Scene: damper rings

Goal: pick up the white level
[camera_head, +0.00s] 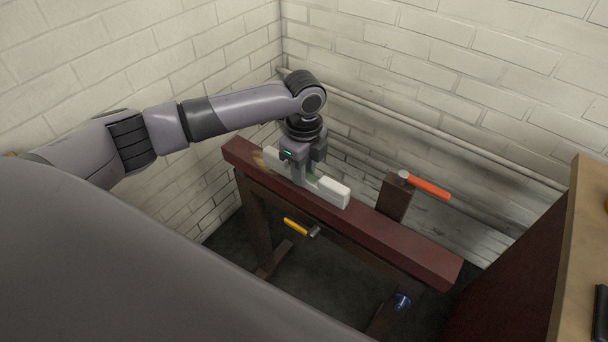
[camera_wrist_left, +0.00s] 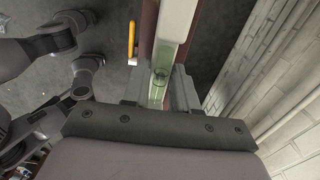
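The white level (camera_head: 328,190) lies lengthwise along the top of a dark red beam; it also shows in the left wrist view as a pale, green-tinted bar (camera_wrist_left: 173,42). My left gripper (camera_head: 302,180) points down over the level's middle, its fingers on either side of it. In the left wrist view the fingers of my left gripper (camera_wrist_left: 160,92) sit against both sides of the level with no clear gap. The level's middle is partly hidden by the gripper. I cannot make out my right gripper.
A hammer with an orange-red handle (camera_head: 428,187) stands at a dark block (camera_head: 395,198) right of the level. A yellow-handled tool (camera_head: 297,227) is at the beam's near side. The beam (camera_head: 420,252) has bare top toward its right end. A brick wall (camera_head: 450,75) rises behind.

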